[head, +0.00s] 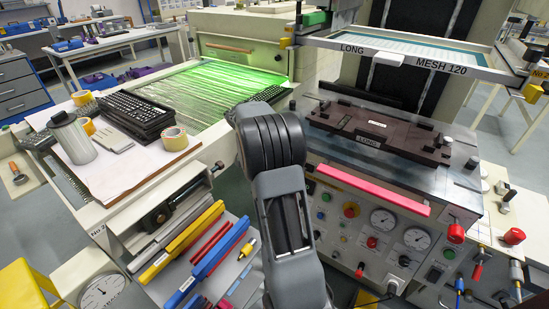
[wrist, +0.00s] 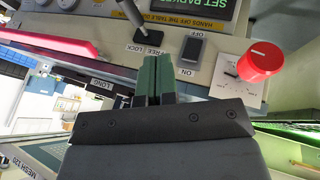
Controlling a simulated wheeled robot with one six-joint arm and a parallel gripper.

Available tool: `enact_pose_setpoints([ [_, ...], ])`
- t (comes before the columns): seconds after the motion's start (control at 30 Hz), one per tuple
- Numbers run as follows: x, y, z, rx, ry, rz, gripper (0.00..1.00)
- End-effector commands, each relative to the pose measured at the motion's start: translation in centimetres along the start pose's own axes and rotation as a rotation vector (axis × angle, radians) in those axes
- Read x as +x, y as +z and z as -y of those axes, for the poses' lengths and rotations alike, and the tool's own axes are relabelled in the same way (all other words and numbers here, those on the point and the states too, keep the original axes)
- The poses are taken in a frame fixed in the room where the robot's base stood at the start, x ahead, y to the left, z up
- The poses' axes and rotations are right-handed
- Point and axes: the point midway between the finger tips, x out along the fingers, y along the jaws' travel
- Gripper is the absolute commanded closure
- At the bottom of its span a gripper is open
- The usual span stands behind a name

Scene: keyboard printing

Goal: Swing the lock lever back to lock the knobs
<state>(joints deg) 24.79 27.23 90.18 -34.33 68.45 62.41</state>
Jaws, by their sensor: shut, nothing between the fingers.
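The lever (wrist: 131,14) shows in the wrist view at the top, left of centre. It is a dark rod leaning up and to the left from its mount on a pale panel, beside a label reading FREE and LOCK. Its upper end is cut off by the frame. My gripper (wrist: 154,80) has green fingertips pressed together with nothing between them. They point at the panel just below the lever's mount, and I see no grip on the lever. A red knob (wrist: 262,60) stands to the right. In the head view my arm shows, but my gripper is hidden.
A black rocker switch (wrist: 189,54) marked OFF and ON sits right of the fingertips. A pink-red bar (wrist: 45,38) runs along the left. In the head view, the press (head: 390,185) with gauges stands right of my arm, and a cluttered worktable (head: 170,175) stands left.

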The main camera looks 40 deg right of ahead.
Motion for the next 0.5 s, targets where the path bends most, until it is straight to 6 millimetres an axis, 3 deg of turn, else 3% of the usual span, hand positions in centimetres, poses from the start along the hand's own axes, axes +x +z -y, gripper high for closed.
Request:
enact_pose_setpoints([
  [0.3, 6.2, 0.1, -0.1, 0.0, 0.002, 0.005, 1.0],
  [0.5, 9.0, 0.1, -0.9, 0.002, 0.0, 0.004, 1.0],
])
